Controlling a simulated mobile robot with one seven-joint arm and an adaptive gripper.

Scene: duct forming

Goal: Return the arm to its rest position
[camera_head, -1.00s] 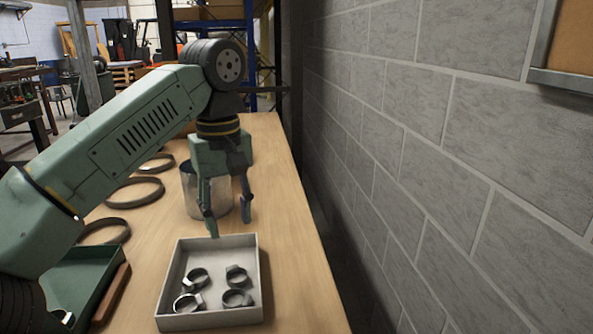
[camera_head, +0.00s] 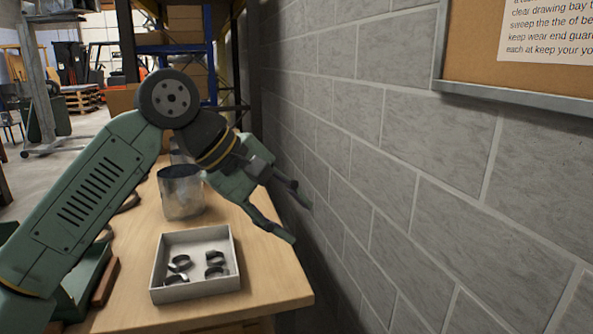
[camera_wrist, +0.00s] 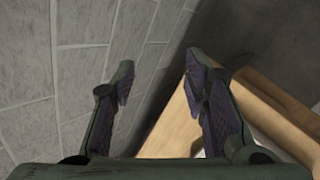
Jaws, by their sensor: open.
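My gripper (camera_head: 302,217) is open and empty. In the head view it hangs in the air over the right edge of the table, tilted down to the right toward the block wall. In the wrist view my gripper (camera_wrist: 160,88) shows both fingers apart with nothing between them. Beyond them are the grey wall and the table's edge. My arm is bent, with its elbow high at the upper left of the head view.
A white tray (camera_head: 195,292) with several dark clamp rings stands on the wooden table (camera_head: 270,265). A metal can (camera_head: 181,192) stands behind it. A green tray (camera_head: 83,283) is at left. The block wall (camera_head: 400,180) runs close along the right, with a notice board (camera_head: 470,60).

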